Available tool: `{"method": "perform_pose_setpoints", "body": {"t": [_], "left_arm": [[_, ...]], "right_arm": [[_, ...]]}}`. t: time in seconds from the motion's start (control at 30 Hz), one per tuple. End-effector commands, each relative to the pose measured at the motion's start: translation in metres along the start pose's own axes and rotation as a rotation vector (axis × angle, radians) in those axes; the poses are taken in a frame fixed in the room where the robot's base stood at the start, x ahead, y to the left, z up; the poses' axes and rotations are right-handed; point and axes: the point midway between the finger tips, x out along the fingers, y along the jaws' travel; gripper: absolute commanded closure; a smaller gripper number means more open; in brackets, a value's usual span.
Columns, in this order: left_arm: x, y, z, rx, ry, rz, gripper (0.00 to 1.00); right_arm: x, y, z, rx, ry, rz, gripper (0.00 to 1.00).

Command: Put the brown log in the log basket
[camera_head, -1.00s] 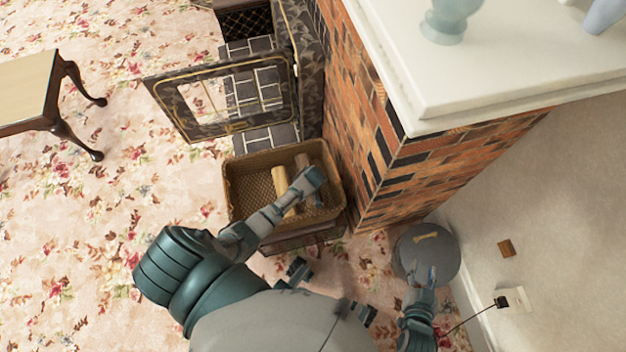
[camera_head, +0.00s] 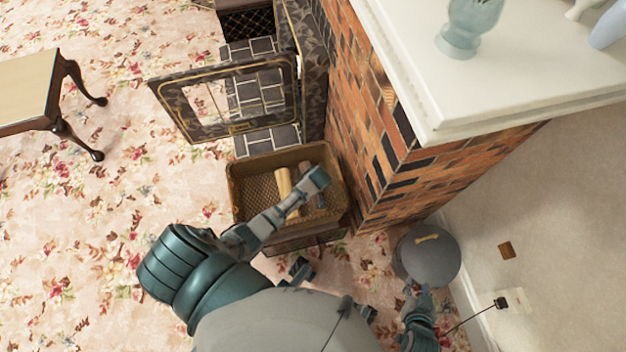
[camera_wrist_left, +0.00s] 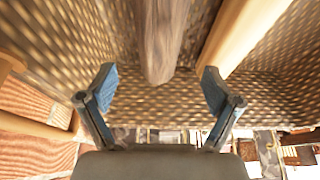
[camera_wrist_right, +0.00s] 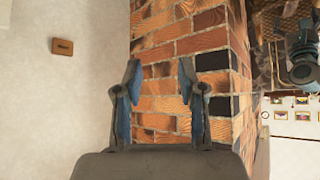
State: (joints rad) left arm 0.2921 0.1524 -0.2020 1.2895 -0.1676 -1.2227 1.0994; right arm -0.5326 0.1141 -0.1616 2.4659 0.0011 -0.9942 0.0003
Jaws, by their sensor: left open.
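The log basket (camera_head: 240,205) is a woven, open-topped basket beside the brick wall. The brown log (camera_head: 306,168) lies in it beside a paler log (camera_head: 284,182); my left gripper covers part of it in the head view. In the left wrist view, the brown log's end (camera_wrist_left: 163,40) lies between the open left gripper's (camera_wrist_left: 159,70) spread fingers, with gaps on both sides. The pale log (camera_wrist_left: 240,32) is to its right. My right gripper (camera_wrist_right: 160,64) is open and empty, facing the brick wall; it also shows in the head view near the grey bucket (camera_head: 420,292).
An open stove door (camera_head: 170,105) stands behind the basket. The brick fireplace (camera_head: 375,130) with its white mantel (camera_head: 440,110) rises close on the right. The grey lidded bucket (camera_head: 427,262) stands by the wall. A table (camera_head: 25,90) is far left; carpet between is clear.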

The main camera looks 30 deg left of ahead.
Motion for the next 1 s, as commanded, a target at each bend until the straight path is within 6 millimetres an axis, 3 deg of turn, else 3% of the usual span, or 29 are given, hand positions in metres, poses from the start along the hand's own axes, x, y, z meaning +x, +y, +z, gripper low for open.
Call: {"method": "perform_pose_setpoints", "body": {"t": [0.1,0.4,0.6,0.77,0.87,1.0], "left_arm": [[-0.029,0.004,-0.001,0.000,0.006,0.002,0.10],[-0.069,0.001,-0.002,-0.002,0.000,0.004,0.10],[-0.090,-0.001,-0.003,-0.002,-0.003,0.006,0.10],[-0.096,-0.001,0.002,0.007,-0.004,0.001,0.10],[-0.101,-0.014,0.021,0.084,-0.025,0.013,0.10],[-0.131,-0.060,0.079,0.353,-0.091,0.074,0.10]], "right_arm": [[-0.016,0.009,0.026,0.002,-0.160,0.009,0.60],[-0.059,0.014,0.083,0.008,-0.511,0.038,0.60],[-0.051,0.012,0.101,0.008,-0.578,0.043,0.60],[-0.048,0.015,0.107,0.010,-0.590,0.040,0.60],[-0.047,0.017,0.108,0.010,-0.589,0.038,0.60],[-0.047,0.017,0.108,0.008,-0.590,0.041,0.60]]}}
